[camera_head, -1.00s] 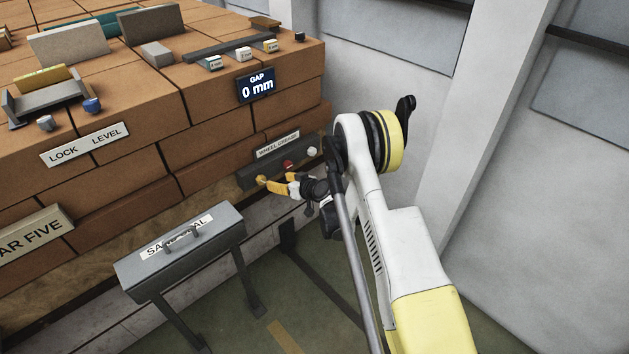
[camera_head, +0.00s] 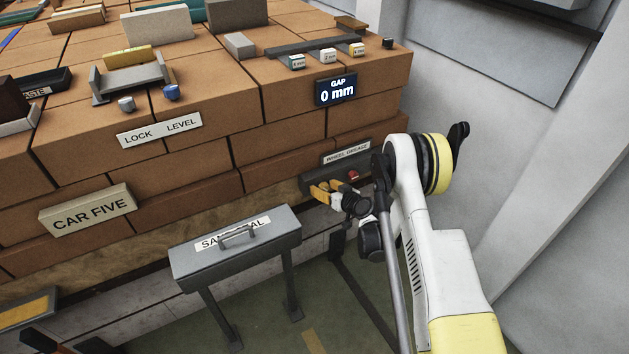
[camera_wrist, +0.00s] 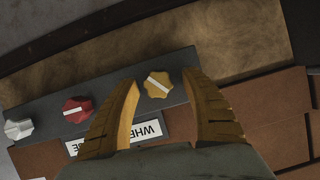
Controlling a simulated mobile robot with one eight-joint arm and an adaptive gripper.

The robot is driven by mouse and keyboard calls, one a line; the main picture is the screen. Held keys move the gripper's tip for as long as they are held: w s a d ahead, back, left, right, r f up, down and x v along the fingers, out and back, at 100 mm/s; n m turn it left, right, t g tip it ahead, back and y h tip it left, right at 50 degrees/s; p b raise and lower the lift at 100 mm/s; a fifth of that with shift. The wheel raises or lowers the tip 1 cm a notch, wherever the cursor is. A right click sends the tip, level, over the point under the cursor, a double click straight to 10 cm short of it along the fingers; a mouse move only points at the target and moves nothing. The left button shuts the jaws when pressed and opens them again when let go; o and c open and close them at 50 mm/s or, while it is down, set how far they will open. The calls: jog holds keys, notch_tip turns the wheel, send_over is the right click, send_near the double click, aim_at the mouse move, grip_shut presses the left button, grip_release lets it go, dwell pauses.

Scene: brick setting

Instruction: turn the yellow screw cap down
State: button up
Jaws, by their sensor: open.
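The yellow screw cap (camera_wrist: 158,84) is a lobed knob with a white bar across its face. It sits on a dark grey panel labelled "WHEEL GREASE" (camera_head: 347,152). My gripper (camera_wrist: 160,80) is open, with one yellow-orange finger on each side of the cap in the wrist view. A gap shows between the cap and each finger, and I cannot tell how far off the panel the fingertips are. In the head view my gripper (camera_head: 326,190) is at the panel's left end, and I cannot make out the yellow cap there.
A red cap (camera_wrist: 77,109) and a white cap (camera_wrist: 18,129) sit on the same panel, left of the yellow one in the wrist view. A grey lidded box on legs (camera_head: 280,228) stands left of my gripper.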

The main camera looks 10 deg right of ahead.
jog(key=shift+w+f, duration=0.1)
jog(key=shift+w, duration=0.1)
jog(key=shift+s, duration=0.1)
jog(key=shift+c, duration=0.5)
jog(key=c, duration=1.1)
jog(key=shift+d, duration=0.1)
jog(key=m+y, duration=0.2)
jog(key=m, duration=0.1)
jog(key=shift+m+y, duration=1.1)
jog(key=shift+m, duration=0.6)
